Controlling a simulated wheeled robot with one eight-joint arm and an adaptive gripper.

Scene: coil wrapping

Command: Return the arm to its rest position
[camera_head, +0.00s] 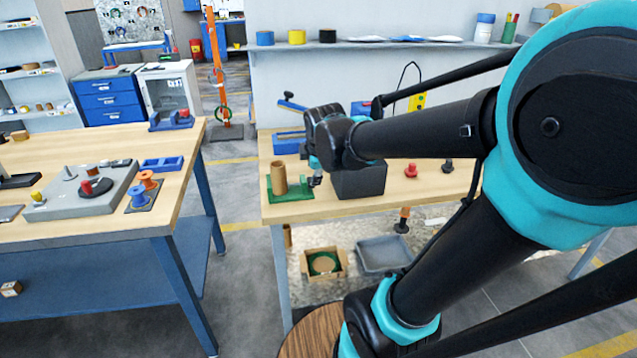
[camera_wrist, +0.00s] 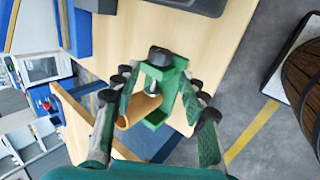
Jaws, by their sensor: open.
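My gripper (camera_head: 315,178) is over the right workbench (camera_head: 440,185), beside a green fixture (camera_head: 290,194) with an upright tan cardboard tube (camera_head: 279,177). In the wrist view my gripper (camera_wrist: 160,88) has its two fingers spread wide, with nothing held between them. The green fixture (camera_wrist: 178,72) and the tan tube (camera_wrist: 140,108) show between the fingers in that picture, apparently beyond them. My arm comes in from the right and covers part of the bench in the head view.
A dark grey block (camera_head: 359,181) stands close to my gripper, with a blue item (camera_head: 288,143) behind. A shelf (camera_head: 350,45) runs above the bench. Below are a cardboard box (camera_head: 340,272) and a grey tray (camera_head: 384,254). An aisle separates the left workbench (camera_head: 110,220).

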